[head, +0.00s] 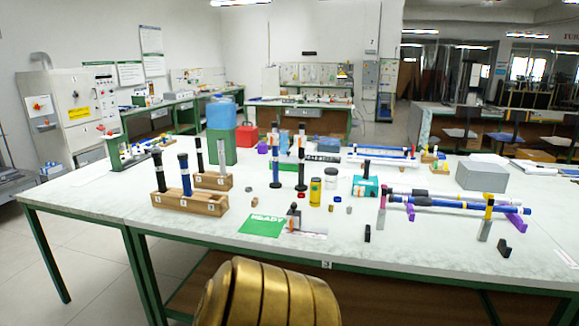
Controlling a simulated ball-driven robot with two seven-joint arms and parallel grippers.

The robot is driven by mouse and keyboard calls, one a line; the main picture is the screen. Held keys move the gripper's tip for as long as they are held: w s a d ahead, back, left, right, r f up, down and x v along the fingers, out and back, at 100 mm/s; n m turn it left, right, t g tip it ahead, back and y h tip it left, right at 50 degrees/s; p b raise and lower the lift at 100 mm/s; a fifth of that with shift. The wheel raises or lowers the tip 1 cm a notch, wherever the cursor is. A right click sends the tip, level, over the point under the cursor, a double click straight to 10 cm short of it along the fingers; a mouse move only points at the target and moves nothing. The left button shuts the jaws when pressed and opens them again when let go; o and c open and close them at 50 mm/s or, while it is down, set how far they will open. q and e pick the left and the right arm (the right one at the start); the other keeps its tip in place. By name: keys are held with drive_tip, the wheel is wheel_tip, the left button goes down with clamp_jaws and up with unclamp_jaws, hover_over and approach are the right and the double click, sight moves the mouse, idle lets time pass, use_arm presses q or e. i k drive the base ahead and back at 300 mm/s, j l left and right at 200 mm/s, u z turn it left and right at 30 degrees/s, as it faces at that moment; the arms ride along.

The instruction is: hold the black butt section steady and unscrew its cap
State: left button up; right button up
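Several dark sections stand upright. A black one (157,175) is in the left hole of the front wooden block (202,208), beside a blue one (185,178) with a black top. A thin black one (199,157) is in the rear wooden block (205,181). Two dark banded sections, one on the left (275,165) and one on the right (301,165), stand on bases near the table's middle. I cannot tell which is the butt section, and the line of a cap is too small to make out. Neither of my grippers is in view.
A green READY card (261,225) lies near the front. Jars (315,191), a teal box (365,186) and blue rods on purple supports (470,207) stand to the right. A grey box (482,177) is behind. The table's front strip (200,236) is mostly clear.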

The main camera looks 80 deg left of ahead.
sight(158, 164)
drive_tip(key=u, duration=3.55)
drive_tip(key=i+l+z, duration=0.2)
drive_tip(key=z, duration=0.2)
drive_tip(key=i+l+z, duration=0.1)
drive_tip(key=i+z, duration=0.15)
drive_tip(key=z, duration=0.15)
drive_tip(key=i+z, duration=0.2)
drive_tip(key=z, duration=0.2)
drive_tip(key=u, duration=1.45)
